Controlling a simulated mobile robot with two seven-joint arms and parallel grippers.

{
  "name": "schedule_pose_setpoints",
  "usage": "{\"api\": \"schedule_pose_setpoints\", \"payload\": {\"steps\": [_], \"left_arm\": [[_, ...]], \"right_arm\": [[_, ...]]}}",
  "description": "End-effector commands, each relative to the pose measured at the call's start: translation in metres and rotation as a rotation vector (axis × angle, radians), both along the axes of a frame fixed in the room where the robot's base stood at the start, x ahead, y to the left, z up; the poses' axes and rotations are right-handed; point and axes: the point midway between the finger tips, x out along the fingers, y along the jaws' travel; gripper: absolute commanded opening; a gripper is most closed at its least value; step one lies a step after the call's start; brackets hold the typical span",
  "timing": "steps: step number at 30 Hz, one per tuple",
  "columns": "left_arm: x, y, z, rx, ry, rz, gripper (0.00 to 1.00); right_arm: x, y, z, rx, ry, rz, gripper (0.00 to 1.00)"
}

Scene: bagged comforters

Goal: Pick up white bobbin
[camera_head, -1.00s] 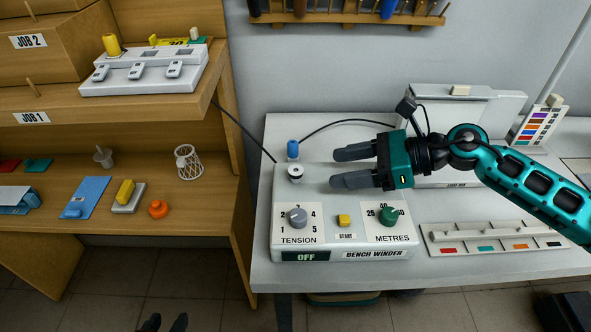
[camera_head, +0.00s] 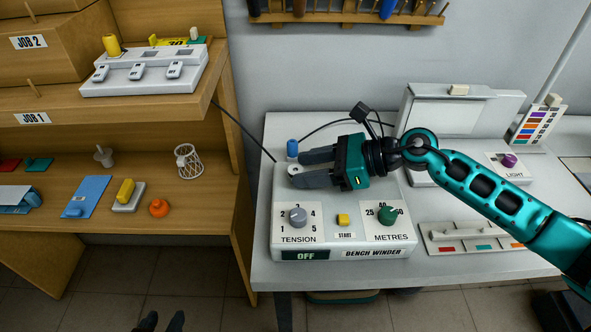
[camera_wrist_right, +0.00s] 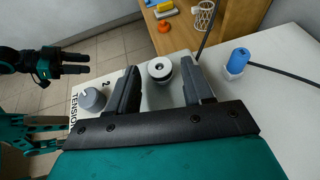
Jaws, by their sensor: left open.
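The white bobbin (camera_head: 295,169), with a dark centre, stands upright on top of the bench winder (camera_head: 330,242), near its back left. My right gripper (camera_head: 300,168) is open, with its fingers reaching left on either side of the bobbin. In the right wrist view the bobbin (camera_wrist_right: 160,70) sits between the two fingertips, with a gap showing on both sides. My left gripper (camera_wrist_right: 76,63) shows at the left of the right wrist view, open and empty, away from the bobbin. It is not in the head view.
A blue knob-like piece (camera_head: 292,148) with a cable stands just behind the bobbin. The tension knob (camera_head: 298,216), start button (camera_head: 343,220) and metres knob (camera_head: 388,214) are in front. A wooden shelf unit (camera_head: 230,130) stands at left.

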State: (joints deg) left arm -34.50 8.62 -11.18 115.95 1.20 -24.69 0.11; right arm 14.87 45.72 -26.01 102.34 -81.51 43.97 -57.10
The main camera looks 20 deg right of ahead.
Motion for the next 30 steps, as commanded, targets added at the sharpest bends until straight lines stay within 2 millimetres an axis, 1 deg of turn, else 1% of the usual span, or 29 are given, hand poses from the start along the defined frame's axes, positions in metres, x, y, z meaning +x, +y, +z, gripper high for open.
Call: {"api": "schedule_pose_setpoints", "payload": {"steps": [1, 2, 15, 23, 26, 29, 30], "left_arm": [[0.000, 0.000, 0.000, 0.000, 0.000, 0.000, 0.43], [0.000, 0.000, 0.000, 0.000, 0.001, -0.001, 0.43], [0.000, -0.003, 0.003, -0.004, -0.004, -0.005, 0.43], [0.001, -0.003, 0.004, -0.005, -0.005, -0.005, 0.43], [0.001, -0.003, 0.005, -0.005, -0.006, -0.005, 0.43], [0.001, -0.003, 0.007, -0.005, -0.007, -0.004, 0.43], [0.001, -0.002, 0.008, -0.004, -0.008, -0.004, 0.43]], "right_arm": [[0.000, 0.000, 0.000, 0.000, 0.000, 0.000, 0.46], [0.000, 0.000, 0.000, 0.000, 0.000, 0.000, 0.43], [0.000, 0.000, 0.000, 0.000, 0.000, 0.000, 0.02], [0.000, 0.000, 0.002, 0.000, -0.001, 0.000, 0.02], [0.000, -0.001, 0.007, -0.001, -0.002, 0.000, 0.02], [0.000, -0.001, 0.018, -0.002, -0.004, 0.001, 0.02], [0.000, -0.001, 0.025, -0.002, -0.004, 0.001, 0.02]]}}
